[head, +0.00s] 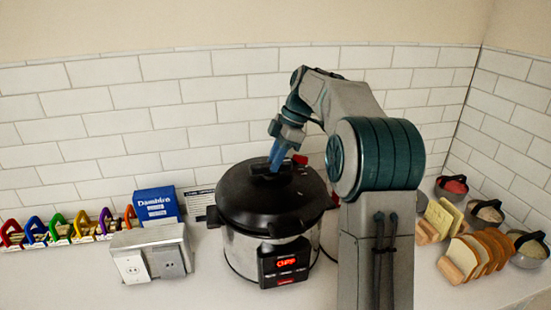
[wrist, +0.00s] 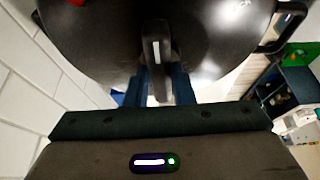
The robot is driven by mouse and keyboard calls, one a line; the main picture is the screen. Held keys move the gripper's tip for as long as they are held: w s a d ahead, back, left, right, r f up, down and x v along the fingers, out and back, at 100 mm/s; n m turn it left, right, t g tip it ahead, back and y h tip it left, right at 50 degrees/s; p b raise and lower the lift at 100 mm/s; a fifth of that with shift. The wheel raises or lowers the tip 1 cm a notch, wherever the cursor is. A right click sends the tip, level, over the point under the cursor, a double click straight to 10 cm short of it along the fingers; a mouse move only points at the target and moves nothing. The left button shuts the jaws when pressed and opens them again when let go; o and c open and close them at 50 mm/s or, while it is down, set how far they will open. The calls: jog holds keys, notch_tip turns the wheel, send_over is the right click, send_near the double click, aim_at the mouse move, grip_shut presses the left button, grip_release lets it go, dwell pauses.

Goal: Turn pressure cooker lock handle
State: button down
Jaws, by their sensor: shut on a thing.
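The pressure cooker (head: 243,250) stands on the counter with its black lid (head: 240,203) on and a red lit display on its front. The lock handle (head: 262,168) is a black piece on top of the lid, partly hidden by my gripper (head: 277,160). In the wrist view the handle (wrist: 155,45) is a dark upright bar with a light stripe, on the dark lid (wrist: 95,35). My gripper (wrist: 160,85) has its blue fingers on either side of the handle's near end and is shut on it.
A double outlet box (head: 151,258) and a blue box (head: 157,206) stand left of the cooker. Several coloured racks (head: 83,225) line the wall at far left. Bread slices (head: 485,250) and bowls (head: 490,210) are at right. The tiled wall (head: 180,95) is close behind.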

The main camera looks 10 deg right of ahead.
jog(key=c, duration=1.2)
grip_release()
jog(key=shift+c, duration=0.2)
jog(key=p+v, duration=0.1)
jog(key=v, duration=1.3)
jog(key=shift+f, duration=0.1)
jog(key=s+a+f+m+t+h, duration=0.1)
jog(key=s+a+f+m, duration=0.15)
jog(key=s+m, duration=0.3)
jog(key=s+a+f+m+t+h, duration=0.1)
jog(key=s+a+f+m+h, duration=0.1)
jog(key=s+a+m, duration=0.35)
jog(key=s+d+f+m+t+h+b, duration=0.1)
jog(key=s+f+m, duration=0.6)
jog(key=s+f, duration=0.9)
jog(key=s+b, duration=0.1)
jog(key=s, duration=0.3)
jog(key=shift+d+f+t, duration=0.35)
jog(key=shift+t, duration=0.05)
